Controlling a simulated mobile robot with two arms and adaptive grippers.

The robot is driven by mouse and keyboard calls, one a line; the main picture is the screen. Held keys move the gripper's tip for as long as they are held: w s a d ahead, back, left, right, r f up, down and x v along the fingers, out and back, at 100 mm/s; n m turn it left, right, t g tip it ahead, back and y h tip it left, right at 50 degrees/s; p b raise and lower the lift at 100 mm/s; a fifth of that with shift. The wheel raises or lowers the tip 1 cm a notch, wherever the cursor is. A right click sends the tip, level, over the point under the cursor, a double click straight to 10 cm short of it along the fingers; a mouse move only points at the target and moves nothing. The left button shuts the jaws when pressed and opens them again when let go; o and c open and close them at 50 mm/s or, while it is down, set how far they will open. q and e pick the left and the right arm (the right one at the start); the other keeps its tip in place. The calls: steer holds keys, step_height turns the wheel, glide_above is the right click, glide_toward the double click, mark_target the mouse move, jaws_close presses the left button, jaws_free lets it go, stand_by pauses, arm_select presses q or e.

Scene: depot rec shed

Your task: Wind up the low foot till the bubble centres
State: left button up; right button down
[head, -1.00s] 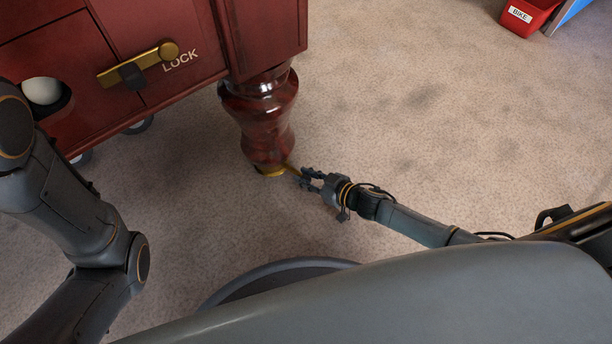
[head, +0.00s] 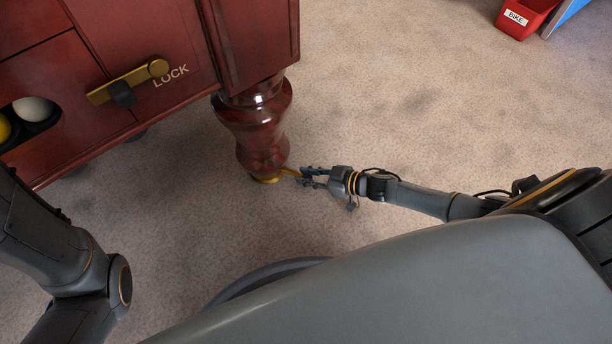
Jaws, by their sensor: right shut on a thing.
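A dark red turned table leg (head: 260,130) stands on the carpet with a brass foot (head: 266,180) under it. A thin brass lever (head: 290,171) sticks out from the foot to the right. My right gripper (head: 305,176) is low beside the leg, shut on the outer end of this lever. My left arm shows at the lower left, but its gripper is outside the picture. No bubble level shows in this view.
The red table cabinet (head: 180,50) has a brass latch (head: 128,82) marked LOCK. A white ball (head: 33,109) and a yellow ball (head: 3,128) sit in an opening. A red bin (head: 522,18) labelled BIKE stands far right. Carpet right of the leg is clear.

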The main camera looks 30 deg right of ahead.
steer(key=c, duration=1.2)
jaws_free()
steer(key=shift+o, duration=0.2)
steer(key=v, duration=1.2)
